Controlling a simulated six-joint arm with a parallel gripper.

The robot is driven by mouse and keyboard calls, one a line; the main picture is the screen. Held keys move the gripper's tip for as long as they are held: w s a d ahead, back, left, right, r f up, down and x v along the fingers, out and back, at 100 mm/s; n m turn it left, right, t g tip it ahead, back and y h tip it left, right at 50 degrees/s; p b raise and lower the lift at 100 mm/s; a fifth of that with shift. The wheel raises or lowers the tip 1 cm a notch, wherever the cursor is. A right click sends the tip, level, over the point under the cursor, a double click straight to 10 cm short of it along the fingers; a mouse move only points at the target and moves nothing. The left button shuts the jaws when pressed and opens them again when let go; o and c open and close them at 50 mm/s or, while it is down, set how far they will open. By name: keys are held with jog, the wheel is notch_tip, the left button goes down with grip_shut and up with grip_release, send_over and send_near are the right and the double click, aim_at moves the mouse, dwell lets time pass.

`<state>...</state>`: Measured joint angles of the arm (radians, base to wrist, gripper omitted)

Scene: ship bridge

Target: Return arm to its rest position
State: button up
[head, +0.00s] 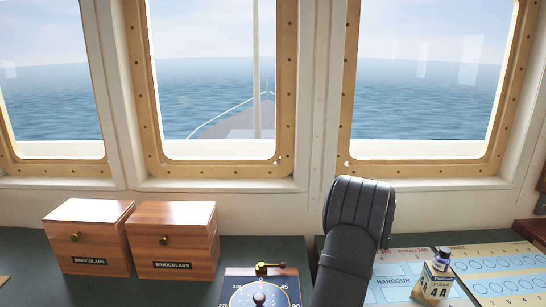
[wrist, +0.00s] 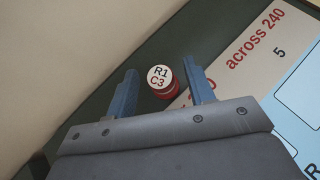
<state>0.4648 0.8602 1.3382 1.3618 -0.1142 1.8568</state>
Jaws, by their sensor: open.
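In the wrist view my gripper (wrist: 160,67) is open, its two blue fingers spread wide. A red round piece with a white top marked "R1 C3" (wrist: 162,82) shows between the fingers, with a visible gap on both sides. It stands by the edge of a printed board (wrist: 222,72), near the wall. I cannot tell how far below the fingertips it is. In the head view my dark arm rises at the lower middle and bends over at its top; the fingers and the red piece are hidden there.
Two wooden binocular boxes (head: 88,238) (head: 174,241) stand at the left. A blue dial panel (head: 240,290) with a brass knob is left of my arm. A small labelled bottle (head: 433,280) stands on the chart boards at the right. The window wall (head: 250,200) bounds the back.

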jog(key=shift+w+d+f, duration=0.2)
jog(key=shift+w+f, duration=0.1)
jog(key=shift+f, duration=0.1)
jog(key=shift+r, duration=0.25)
jog(key=shift+f, duration=0.15)
jog(key=v, duration=1.2)
jog(key=x, duration=1.2)
jog(key=shift+f, duration=0.15)
jog(key=shift+r, duration=4.2)
jog(key=w+a+n+t+y, duration=0.1)
jog(key=a+n+y, duration=0.2)
jog(key=a, duration=1.8)
jog(key=shift+w+a+n+t, duration=0.3)
jog(key=shift+w+a, duration=0.05)
jog(key=shift+w, duration=0.05)
